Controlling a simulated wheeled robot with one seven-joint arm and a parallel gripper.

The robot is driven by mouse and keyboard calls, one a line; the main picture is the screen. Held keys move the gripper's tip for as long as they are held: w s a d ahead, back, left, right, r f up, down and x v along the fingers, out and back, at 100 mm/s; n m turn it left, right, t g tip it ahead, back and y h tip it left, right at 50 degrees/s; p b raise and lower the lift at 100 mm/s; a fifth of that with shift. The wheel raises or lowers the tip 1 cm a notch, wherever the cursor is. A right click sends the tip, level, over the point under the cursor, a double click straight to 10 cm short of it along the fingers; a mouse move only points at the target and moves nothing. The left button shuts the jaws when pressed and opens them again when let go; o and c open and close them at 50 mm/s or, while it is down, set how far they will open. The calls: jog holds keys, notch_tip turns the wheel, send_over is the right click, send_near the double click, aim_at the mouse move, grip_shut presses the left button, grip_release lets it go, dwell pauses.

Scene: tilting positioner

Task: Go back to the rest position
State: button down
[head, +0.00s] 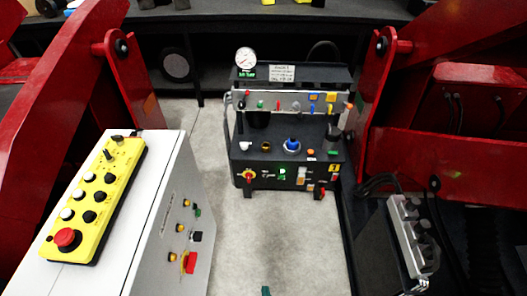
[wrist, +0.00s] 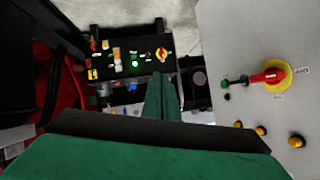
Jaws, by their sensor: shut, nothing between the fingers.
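My gripper (wrist: 162,88) shows in the wrist view as green fingers pointing up the picture, closed together with nothing held. In the head view only a small green tip (head: 266,291), which looks like part of my gripper, shows at the bottom edge. The rest of my arm is out of the head view. In the wrist view, the fingers lie between the black control stand (wrist: 130,62) on the left and the grey cabinet face (wrist: 240,60) on the right. I see no contact with either.
The grey cabinet (head: 165,215) with a yellow button box (head: 92,205) stands at left. The black control stand (head: 285,178) with a gauge (head: 245,58) stands ahead. Red machine arms (head: 372,90) flank the space. A grey pendant (head: 410,235) is at right. Middle floor (head: 270,235) is clear.

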jog(key=s+r+n+t, duration=0.1)
jog(key=s+r, duration=0.6)
jog(key=r, duration=0.5)
jog(key=s+r+n+t+h, duration=0.1)
jog(key=s+r+t, duration=0.1)
jog(key=s+r, duration=0.5)
notch_tip(320, 180, up, 6)
jog(key=shift+a+r+h, duration=0.25)
jog(key=shift+a+h, duration=0.05)
jog(key=shift+a, duration=0.1)
